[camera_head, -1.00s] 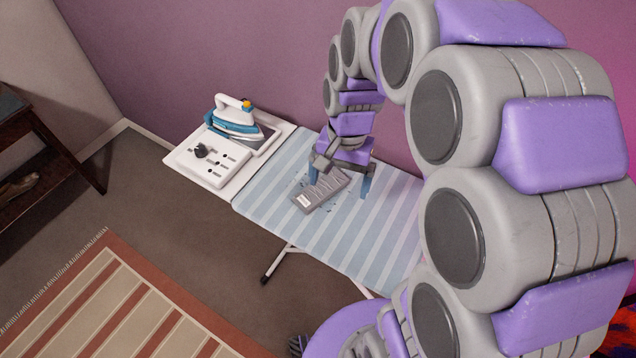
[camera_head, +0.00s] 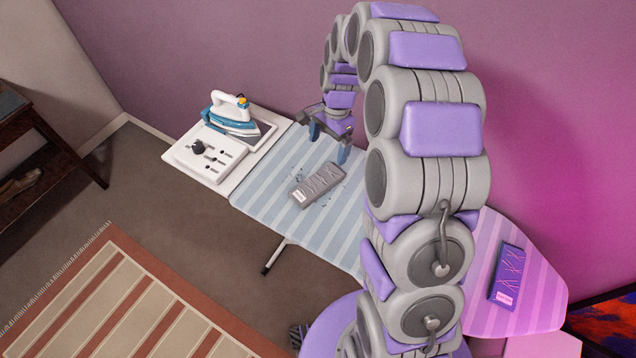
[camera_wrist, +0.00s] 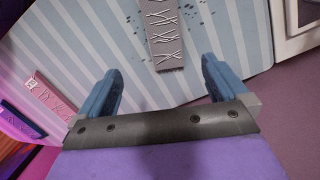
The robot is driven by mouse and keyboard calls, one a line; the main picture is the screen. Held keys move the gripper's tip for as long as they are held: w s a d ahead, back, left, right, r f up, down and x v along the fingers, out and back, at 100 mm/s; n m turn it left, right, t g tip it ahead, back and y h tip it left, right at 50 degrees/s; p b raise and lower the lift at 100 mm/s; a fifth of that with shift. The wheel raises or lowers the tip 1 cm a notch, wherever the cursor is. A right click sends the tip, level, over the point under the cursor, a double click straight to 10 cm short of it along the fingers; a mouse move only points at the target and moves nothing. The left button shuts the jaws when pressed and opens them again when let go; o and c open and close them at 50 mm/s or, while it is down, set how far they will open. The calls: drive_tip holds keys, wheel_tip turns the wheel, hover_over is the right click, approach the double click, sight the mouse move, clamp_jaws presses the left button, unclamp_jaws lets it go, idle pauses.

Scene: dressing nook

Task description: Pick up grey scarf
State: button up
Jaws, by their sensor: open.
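The grey scarf (camera_head: 318,184) is a folded oblong with thin crossing light lines and a pale label at its near end. It lies flat on the blue-striped ironing board (camera_head: 262,196). My gripper (camera_head: 328,142) is open and empty, above the board on the wall side of the scarf, apart from it. In the wrist view the grey scarf (camera_wrist: 162,35) lies beyond the spread fingers of my gripper (camera_wrist: 160,72), near the top edge, which cuts off its far end.
A white iron rest (camera_head: 180,158) with a blue-white iron (camera_head: 232,118) joins the board's left end. A dark blue scarf (camera_head: 508,272) lies at the right end. The wrist view also shows a reddish folded scarf (camera_wrist: 52,98). A purple wall (camera_head: 240,50) stands behind.

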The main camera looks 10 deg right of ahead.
drive_tip(key=b, duration=0.2)
hover_over(317, 183)
drive_tip(key=d, duration=0.1)
wheel_tip(317, 183, down, 9)
drive_tip(key=shift+w, duration=0.1)
drive_tip(key=shift+d+f, duration=0.1)
drive_tip(key=shift+f, duration=0.3)
drive_tip(key=f, duration=0.1)
drive_tip(key=f+b, duration=0.1)
drive_tip(key=f, duration=0.1)
drive_tip(key=shift+a+f+b, duration=0.25)
drive_tip(key=shift+b, duration=0.1)
drive_tip(key=shift+a+f, duration=0.2)
drive_tip(key=shift+f, duration=0.2)
drive_tip(key=shift+a, duration=0.1)
drive_tip(key=shift+r, duration=0.1)
drive_tip(key=shift+c, duration=0.3)
drive_tip(key=c, duration=1)
